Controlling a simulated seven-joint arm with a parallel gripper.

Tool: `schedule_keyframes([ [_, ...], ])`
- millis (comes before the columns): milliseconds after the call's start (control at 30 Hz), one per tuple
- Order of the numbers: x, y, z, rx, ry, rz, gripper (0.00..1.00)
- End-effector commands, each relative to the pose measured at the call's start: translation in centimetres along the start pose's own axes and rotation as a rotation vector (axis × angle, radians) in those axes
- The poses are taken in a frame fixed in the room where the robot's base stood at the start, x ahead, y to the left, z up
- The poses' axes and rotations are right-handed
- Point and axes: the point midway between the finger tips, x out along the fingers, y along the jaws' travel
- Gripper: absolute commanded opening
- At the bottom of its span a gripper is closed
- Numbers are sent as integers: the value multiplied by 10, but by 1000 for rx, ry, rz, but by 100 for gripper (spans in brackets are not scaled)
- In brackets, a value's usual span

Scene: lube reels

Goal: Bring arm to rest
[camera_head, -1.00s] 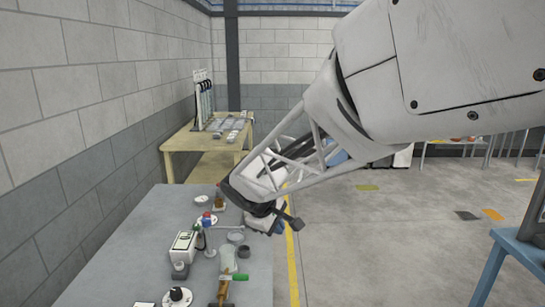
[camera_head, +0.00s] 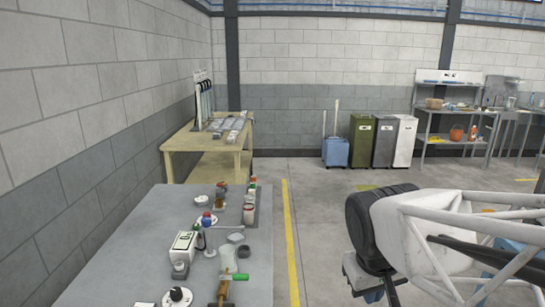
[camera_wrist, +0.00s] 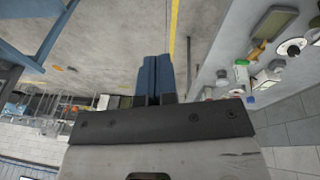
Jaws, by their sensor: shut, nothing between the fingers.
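My gripper (camera_wrist: 154,78) shows in the wrist view with its two blue fingers side by side, shut and empty, over open floor. In the head view my gripper (camera_head: 376,294) hangs at the lower right, clear of the grey table and to its right. My white arm with its lattice frame reaches in from the right edge. Nothing touches the fingers.
The grey table (camera_head: 110,270) holds several bottles, a white box (camera_head: 184,244), a clear jar (camera_head: 228,260) and small dishes. A wooden bench (camera_head: 178,142) stands behind. Bins (camera_head: 362,140) and a shelf (camera_head: 445,108) line the back wall. The middle floor is clear.

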Motion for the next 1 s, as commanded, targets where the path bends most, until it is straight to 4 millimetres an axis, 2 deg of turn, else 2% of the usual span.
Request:
schedule_keyframes([
  [100,-2,2,28,86,10,-32,0],
  [333,-2,2,57,186,21,-74,0],
  [500,-2,1,62,204,22,-83,0],
  [1000,-2,1,62,202,22,-82,0],
])
